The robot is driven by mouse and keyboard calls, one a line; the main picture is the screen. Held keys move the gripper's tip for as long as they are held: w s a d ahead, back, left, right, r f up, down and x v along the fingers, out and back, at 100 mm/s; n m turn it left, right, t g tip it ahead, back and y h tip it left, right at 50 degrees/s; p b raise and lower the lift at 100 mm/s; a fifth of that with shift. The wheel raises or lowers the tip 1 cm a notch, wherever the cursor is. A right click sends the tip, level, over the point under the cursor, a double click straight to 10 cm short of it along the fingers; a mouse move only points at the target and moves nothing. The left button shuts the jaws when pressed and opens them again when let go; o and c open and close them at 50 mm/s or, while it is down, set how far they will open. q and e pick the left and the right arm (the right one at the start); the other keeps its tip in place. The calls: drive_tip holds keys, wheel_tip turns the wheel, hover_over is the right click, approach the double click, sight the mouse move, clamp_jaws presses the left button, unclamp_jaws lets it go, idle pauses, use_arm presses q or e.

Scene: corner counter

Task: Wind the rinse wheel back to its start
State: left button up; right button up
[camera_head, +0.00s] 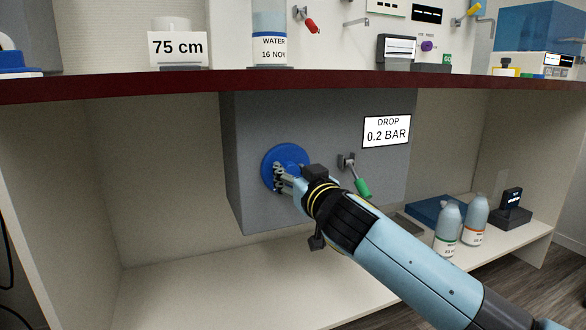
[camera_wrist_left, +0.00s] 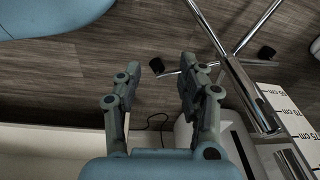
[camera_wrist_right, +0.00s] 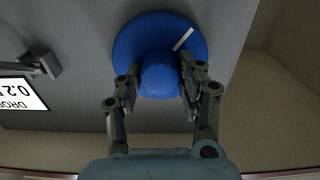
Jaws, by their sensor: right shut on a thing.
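The rinse wheel is a round blue wheel (camera_head: 272,163) on the front of a grey box (camera_head: 250,125) under the counter. In the right wrist view the blue wheel (camera_wrist_right: 125,45) shows a raised round hub and a short white mark on its rim. My right gripper (camera_head: 279,176) is at the wheel, and its fingers (camera_wrist_right: 160,85) are shut on the hub from either side. The fingers hide part of the wheel. My left gripper (camera_wrist_left: 160,85) is open and empty in the left wrist view, with floor behind it; it is not in the head view.
A lever with a green grip (camera_head: 362,187) and a "DROP 0.2 BAR" sign (camera_head: 387,131) are right of the wheel. Two bottles (camera_head: 447,228) and a blue tray (camera_head: 428,210) stand on the lower shelf. The dark red counter edge (camera_head: 200,83) runs above. A chair base (camera_wrist_left: 240,70) is near my left gripper.

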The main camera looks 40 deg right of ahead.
drive_tip(key=n+p, duration=0.1)
drive_tip(key=n, duration=0.1)
drive_tip(key=shift+r+n, duration=0.1)
drive_tip(key=shift+n, duration=0.3)
drive_tip(key=n+p, duration=0.1)
drive_tip(key=n, duration=0.2)
drive_tip(key=shift+n, duration=0.3)
drive_tip(key=n+p, duration=0.2)
drive_tip(key=n, duration=0.3)
use_arm(q)
drive_tip(key=s+a+f+g+p, duration=0.1)
drive_tip(key=s+a+f, duration=0.2)
drive_tip(key=s+f, duration=0.4)
drive_tip(key=shift+s+a+f, duration=0.15)
drive_tip(key=shift+s+f, duration=0.15)
drive_tip(key=shift+f, duration=1.5)
use_arm(e)
drive_tip(key=shift+a+f+n, duration=0.1)
drive_tip(key=shift+f+n, duration=0.05)
drive_tip(key=shift+n, duration=1.4)
drive_tip(key=shift+f+n, duration=0.1)
drive_tip(key=shift+n, duration=1.45)
use_arm(q)
drive_tip(key=shift+s, duration=0.1)
drive_tip(key=shift+f, duration=0.1)
use_arm(e)
drive_tip(key=o, duration=1.2)
drive_tip(key=shift+c, duration=0.2)
use_arm(q)
drive_tip(key=shift+y, duration=0.3)
